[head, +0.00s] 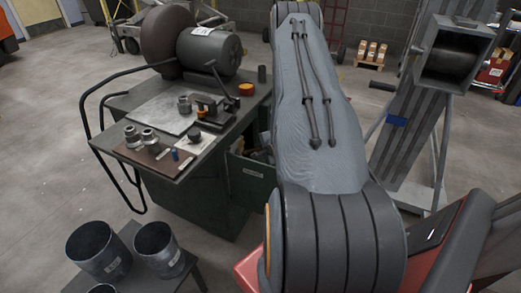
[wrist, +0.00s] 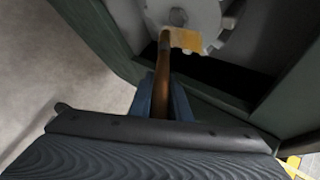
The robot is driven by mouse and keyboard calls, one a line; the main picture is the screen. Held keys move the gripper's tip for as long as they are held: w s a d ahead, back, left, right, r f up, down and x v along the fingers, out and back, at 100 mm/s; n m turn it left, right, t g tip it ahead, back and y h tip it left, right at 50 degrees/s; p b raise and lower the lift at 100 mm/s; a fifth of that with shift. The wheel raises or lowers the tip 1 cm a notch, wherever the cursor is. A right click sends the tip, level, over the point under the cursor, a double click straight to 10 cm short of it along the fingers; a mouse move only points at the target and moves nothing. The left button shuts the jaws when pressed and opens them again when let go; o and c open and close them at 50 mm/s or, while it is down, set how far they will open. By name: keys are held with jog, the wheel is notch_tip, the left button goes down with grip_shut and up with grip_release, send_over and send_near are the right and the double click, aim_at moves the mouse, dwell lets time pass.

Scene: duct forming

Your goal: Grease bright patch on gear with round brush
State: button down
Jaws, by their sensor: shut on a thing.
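In the wrist view my gripper (wrist: 162,98), with blue fingers, is shut on the brown handle (wrist: 165,75) of the brush. The handle points up and away from me, its far end overlapping the grey toothed gear (wrist: 208,12) at the top of the view. A yellow-tan patch (wrist: 188,40) shows beside the handle's end, over the gear's lower edge. I cannot tell whether it is the gear's bright patch or part of the brush, nor whether brush and gear touch. The gear is cut off by the picture's top edge. In the head view my arm hides gripper, brush and gear.
Dark green walls (wrist: 265,75) frame the gear closely in the wrist view. In the head view a green machine bench (head: 205,190) stands left of my arm, carrying metal parts. Metal buckets (head: 95,250) stand at the lower left. A grey inclined frame (head: 415,150) stands at right.

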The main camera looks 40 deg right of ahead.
jog(key=shift+w+a, duration=0.25)
jog(key=shift+w, duration=0.4)
dwell(0.4)
jog(key=shift+d, duration=0.1)
dwell(1.5)
jog(key=shift+s, duration=0.1)
jog(key=shift+s+d+p, duration=0.35)
jog(key=shift+s+p, duration=0.05)
jog(key=shift+s, duration=0.5)
jog(key=shift+s+d+p, duration=0.35)
jog(key=shift+s, duration=0.55)
jog(key=shift+s+d+p, duration=0.35)
jog(key=shift+s+p, duration=0.05)
jog(key=shift+s, duration=0.5)
jog(key=shift+s+d+p, duration=0.25)
jog(key=shift+s+d, duration=0.05)
jog(key=shift+s, duration=0.4)
jog(key=shift+s+d+p, duration=0.25)
jog(key=shift+s, duration=0.4)
